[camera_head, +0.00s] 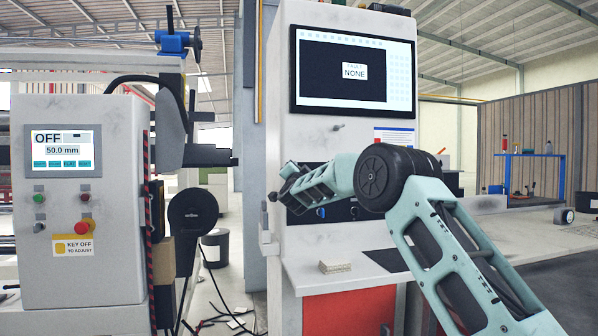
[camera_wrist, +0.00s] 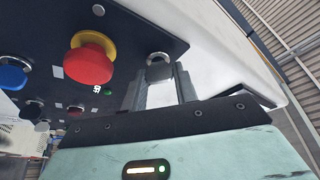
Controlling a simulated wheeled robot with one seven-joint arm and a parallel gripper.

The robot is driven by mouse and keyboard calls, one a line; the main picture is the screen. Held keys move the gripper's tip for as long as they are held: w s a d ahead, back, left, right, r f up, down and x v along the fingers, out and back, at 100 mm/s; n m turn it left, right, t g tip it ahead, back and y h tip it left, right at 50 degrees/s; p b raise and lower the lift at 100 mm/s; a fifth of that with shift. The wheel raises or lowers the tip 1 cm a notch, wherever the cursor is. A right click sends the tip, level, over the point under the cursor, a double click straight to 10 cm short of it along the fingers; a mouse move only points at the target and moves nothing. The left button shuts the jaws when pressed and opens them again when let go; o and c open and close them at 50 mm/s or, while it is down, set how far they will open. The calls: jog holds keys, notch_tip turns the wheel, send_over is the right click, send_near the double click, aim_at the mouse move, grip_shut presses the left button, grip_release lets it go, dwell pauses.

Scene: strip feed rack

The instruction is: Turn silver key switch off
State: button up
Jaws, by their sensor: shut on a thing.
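The silver key switch (camera_wrist: 159,68) sits near the right edge of a black control panel (camera_wrist: 125,25) in the wrist view. My gripper (camera_wrist: 160,78) has its two fingers on either side of the silver head and is shut on it. The switch's turn position cannot be read from this angle. In the head view my arm reaches to the black panel (camera_head: 345,212) under the monitor. The fingers and the switch are hidden there.
A red mushroom button (camera_wrist: 89,62) with a yellow collar stands left of my fingers, with a blue button (camera_wrist: 12,74) farther left. A shelf (camera_head: 310,275) juts out below the panel, with a small beige block (camera_head: 335,267) on it. A grey control cabinet (camera_head: 80,270) stands left.

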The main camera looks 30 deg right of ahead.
jog(key=shift+r+m+g+p, duration=0.1)
jog(key=shift+m+g+p, duration=0.6)
jog(key=shift+m, duration=0.95)
jog(key=shift+m+g+p, duration=0.65)
jog(key=shift+m+p, duration=0.2)
jog(key=shift+m, duration=0.85)
jog(key=shift+r+m+g+p, duration=0.1)
jog(key=shift+m+g+p, duration=0.6)
jog(key=shift+m, duration=0.95)
jog(key=shift+f, duration=0.1)
jog(key=o, duration=1)
jog(key=shift+s+a, duration=0.1)
jog(key=shift+a, duration=0.05)
jog(key=b+v, duration=0.2)
jog(key=v, duration=1.5)
jog(key=shift+s+b, duration=0.1)
jog(key=shift+b, duration=0.2)
